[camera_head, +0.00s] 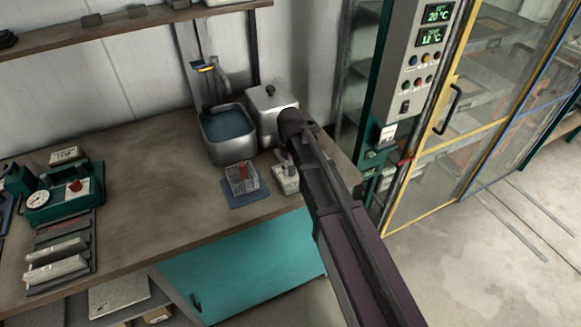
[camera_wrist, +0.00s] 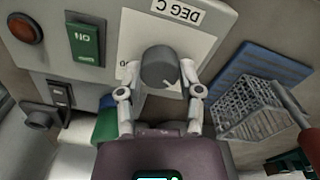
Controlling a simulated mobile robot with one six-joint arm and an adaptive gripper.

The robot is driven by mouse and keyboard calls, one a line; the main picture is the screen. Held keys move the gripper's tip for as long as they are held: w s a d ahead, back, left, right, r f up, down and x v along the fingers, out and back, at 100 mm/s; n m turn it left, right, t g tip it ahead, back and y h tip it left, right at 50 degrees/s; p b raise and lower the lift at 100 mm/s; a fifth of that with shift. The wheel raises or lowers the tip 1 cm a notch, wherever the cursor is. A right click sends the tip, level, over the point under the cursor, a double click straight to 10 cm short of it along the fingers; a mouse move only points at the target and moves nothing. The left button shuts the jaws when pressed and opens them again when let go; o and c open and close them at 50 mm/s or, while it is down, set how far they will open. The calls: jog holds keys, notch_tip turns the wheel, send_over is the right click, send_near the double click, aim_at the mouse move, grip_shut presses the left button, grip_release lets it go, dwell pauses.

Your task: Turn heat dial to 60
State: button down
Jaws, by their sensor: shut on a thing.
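The grey heat dial (camera_wrist: 157,66) sits on a white scale plate under an upside-down "DEG C" label in the wrist view. A small white mark shows on its lower edge. My gripper (camera_wrist: 161,75) has its two fingers on either side of the dial and is shut on it. Most of the scale's numbers are hidden or unreadable, so I cannot tell the setting. In the head view my gripper (camera_head: 284,158) is at the small pale control box (camera_head: 286,181); my arm hides the dial there.
A green ON switch (camera_wrist: 87,43) and orange lamp (camera_wrist: 25,29) are beside the dial. A wire basket (camera_head: 241,179) with a red handle stands on a blue mat left of the box. Behind are a water-filled steel bath (camera_head: 228,150) and a lidded steel container (camera_head: 262,103).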

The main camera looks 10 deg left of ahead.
jog(key=shift+m, duration=0.3)
jog(key=m, duration=0.3)
jog(key=shift+s, duration=0.1)
jog(key=shift+m, duration=2)
jog(key=shift+c, duration=1.3)
grip_release()
jog(key=shift+n, duration=0.5)
